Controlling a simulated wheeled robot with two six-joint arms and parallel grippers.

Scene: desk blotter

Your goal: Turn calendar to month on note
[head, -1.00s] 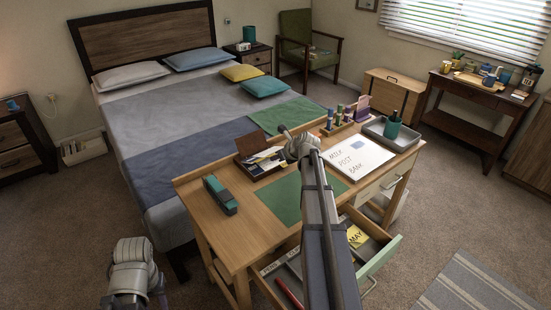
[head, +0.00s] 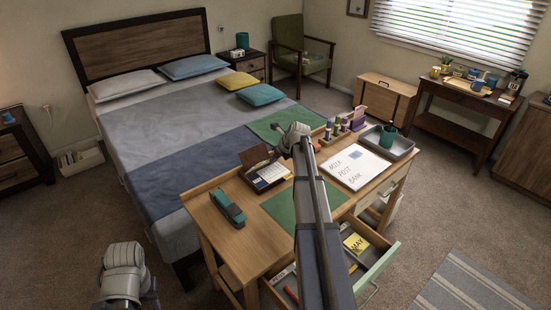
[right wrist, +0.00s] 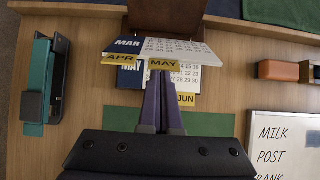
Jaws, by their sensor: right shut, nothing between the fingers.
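The desk calendar (head: 268,176) lies on the desk with its brown back board raised. In the right wrist view its upper leaf (right wrist: 178,48) reads MAR beside a date grid. Yellow tabs APR (right wrist: 119,59), MAY (right wrist: 163,64) and JUN (right wrist: 186,99) stick out. My right gripper (right wrist: 160,80) is shut and empty, its tips right at the MAY tab; I cannot tell whether they touch it. In the head view its fingers are hidden behind my arm. The yellow note (head: 356,243) reading MAY lies in the open drawer (head: 375,272). My left gripper is not visible.
A green stapler (head: 227,208) lies left of the calendar and a whiteboard (head: 350,167) reading MILK POST BANK lies right. A green mat (head: 285,205) is in front. The drawer juts out below.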

